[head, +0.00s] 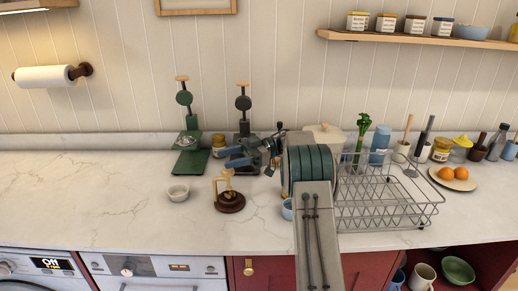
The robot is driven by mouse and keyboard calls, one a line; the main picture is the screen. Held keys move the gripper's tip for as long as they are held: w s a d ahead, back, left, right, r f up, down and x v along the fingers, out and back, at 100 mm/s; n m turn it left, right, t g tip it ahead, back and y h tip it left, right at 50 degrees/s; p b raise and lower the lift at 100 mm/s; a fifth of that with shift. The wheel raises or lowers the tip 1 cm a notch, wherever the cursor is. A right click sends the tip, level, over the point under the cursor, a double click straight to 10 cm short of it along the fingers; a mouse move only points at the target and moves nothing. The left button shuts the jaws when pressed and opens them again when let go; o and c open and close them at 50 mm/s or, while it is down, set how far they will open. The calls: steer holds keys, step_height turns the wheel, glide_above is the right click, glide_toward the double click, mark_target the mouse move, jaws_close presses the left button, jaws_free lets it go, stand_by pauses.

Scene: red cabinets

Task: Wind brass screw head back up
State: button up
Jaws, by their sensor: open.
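A small brass screw device (219,188) stands upright on a round dark brown base (231,203) on the counter. Its upper part shows as a pale brass frame; the screw's thread and height are too small to tell. My gripper (232,157) reaches in from the right with blue fingers spread apart and nothing seen between them. In the picture it is just above the brass device. I cannot tell whether it touches the device or is behind it.
A green stand (187,160) and a dark stand (243,103) are behind. A wire dish rack (385,215) is right of my arm. The marble counter (80,190) is clear at left.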

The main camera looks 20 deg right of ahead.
steer(key=s+d+r, duration=0.5)
steer(key=d+r, duration=0.1)
steer(key=d, duration=0.3)
stand_by(0.4)
